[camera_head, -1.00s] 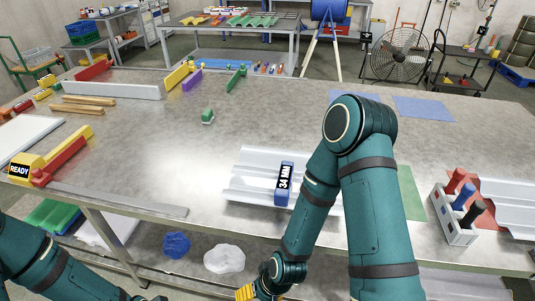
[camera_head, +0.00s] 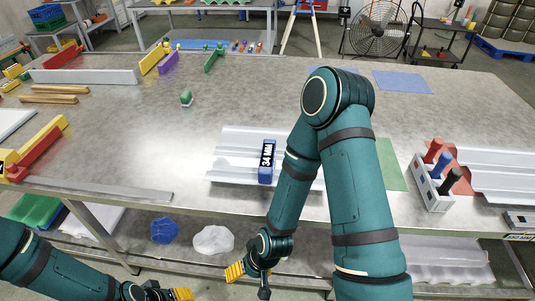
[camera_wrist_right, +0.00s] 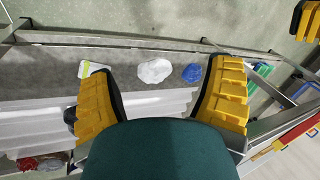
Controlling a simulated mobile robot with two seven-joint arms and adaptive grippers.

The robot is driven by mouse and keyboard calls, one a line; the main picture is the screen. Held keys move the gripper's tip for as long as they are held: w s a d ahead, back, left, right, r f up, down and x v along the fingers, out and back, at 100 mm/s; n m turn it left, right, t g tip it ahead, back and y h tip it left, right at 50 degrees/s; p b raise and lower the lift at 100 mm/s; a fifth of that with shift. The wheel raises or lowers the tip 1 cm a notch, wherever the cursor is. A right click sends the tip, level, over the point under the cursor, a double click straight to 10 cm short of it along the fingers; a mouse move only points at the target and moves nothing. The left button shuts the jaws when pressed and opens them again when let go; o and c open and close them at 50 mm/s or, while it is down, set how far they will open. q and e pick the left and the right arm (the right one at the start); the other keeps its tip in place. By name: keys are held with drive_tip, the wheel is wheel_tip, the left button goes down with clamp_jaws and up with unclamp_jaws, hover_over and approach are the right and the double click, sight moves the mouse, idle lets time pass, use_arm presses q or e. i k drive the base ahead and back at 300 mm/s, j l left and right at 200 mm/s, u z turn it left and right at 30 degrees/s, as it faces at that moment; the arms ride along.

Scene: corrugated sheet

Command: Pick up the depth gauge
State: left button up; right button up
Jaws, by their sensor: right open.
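The depth gauge is a blue block with a black "34 MM" display (camera_head: 267,162). It stands on the silver corrugated sheet (camera_head: 233,160) near the front of the metal table, just left of my right forearm. My right gripper (camera_head: 236,272), with yellow finger pads, hangs low in front of the table edge, below and apart from the gauge. In the right wrist view it is open and empty (camera_wrist_right: 165,95). My left gripper (camera_head: 181,294) is at the bottom edge, partly cut off; its jaw opening is unclear. My right arm hides part of the sheet.
A grey holder (camera_head: 432,190) with red, blue and dark handles stands right, beside another corrugated sheet (camera_head: 495,170). White (camera_head: 213,239) and blue (camera_head: 165,230) crumpled items lie on the lower shelf. The table's left middle is clear.

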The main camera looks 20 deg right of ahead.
sight(265, 172)
drive_tip(key=z, duration=2.65)
drive_tip(key=u, duration=1.8)
drive_tip(key=i+j+z, duration=0.1)
drive_tip(key=z, duration=0.3)
drive_tip(key=j+z, duration=0.15)
drive_tip(key=z, duration=0.3)
drive_tip(key=j+z, duration=0.2)
drive_tip(key=z, duration=0.2)
drive_tip(key=i, duration=0.05)
